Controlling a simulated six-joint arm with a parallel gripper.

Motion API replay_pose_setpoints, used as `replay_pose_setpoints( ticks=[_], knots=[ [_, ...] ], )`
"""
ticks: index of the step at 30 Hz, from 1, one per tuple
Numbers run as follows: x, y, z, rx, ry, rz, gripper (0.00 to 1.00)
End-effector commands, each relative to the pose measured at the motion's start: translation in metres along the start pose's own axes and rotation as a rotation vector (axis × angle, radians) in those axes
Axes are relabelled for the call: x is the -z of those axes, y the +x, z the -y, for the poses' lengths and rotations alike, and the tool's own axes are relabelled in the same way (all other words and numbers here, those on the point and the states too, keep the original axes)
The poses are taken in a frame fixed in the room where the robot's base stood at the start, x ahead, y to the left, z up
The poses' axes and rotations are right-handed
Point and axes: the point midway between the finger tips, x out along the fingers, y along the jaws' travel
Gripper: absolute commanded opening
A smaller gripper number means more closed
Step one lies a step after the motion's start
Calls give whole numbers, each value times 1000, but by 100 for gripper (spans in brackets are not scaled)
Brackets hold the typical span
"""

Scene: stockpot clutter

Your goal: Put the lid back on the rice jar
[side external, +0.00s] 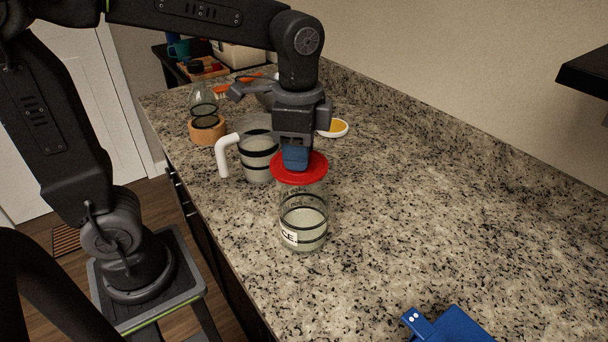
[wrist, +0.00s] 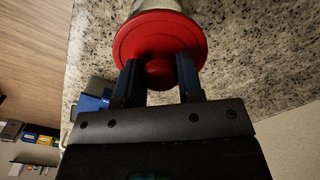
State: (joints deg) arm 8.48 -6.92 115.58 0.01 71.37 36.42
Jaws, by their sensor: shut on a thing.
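The rice jar (side external: 303,222) is a clear glass jar with pale contents, dark bands and a label ending in "CE". It stands upright on the granite counter. The red round lid (side external: 312,170) is at the jar's mouth, level or nearly so; I cannot tell whether it is fully seated. My gripper (side external: 296,160) points down from above and is shut on the lid's knob. In the wrist view the red lid (wrist: 160,42) shows with its knob between the blue fingers of my gripper (wrist: 160,75). Part of the jar (wrist: 165,6) shows beyond the lid.
A glass pitcher with a white handle (side external: 222,157) stands close behind the jar, to its left. A wooden-based glass container (side external: 207,130) and a small white dish (side external: 338,128) are farther back. A blue object (side external: 450,325) lies at the front. The counter right of the jar is clear.

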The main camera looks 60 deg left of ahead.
Motion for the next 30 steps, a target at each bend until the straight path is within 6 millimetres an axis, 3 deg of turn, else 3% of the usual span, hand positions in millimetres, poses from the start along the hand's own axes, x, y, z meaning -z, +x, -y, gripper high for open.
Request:
replay_pose_setpoints(
  ticks=[5,14,26,27,30],
  knots=[
    [10,9,-7,0,0,0,11],
    [10,45,-7,-1,-1,2,11],
    [10,50,-6,0,-1,0,11],
    [10,51,-6,0,-1,0,35],
    [10,50,-6,0,-1,0,45]
  ],
)
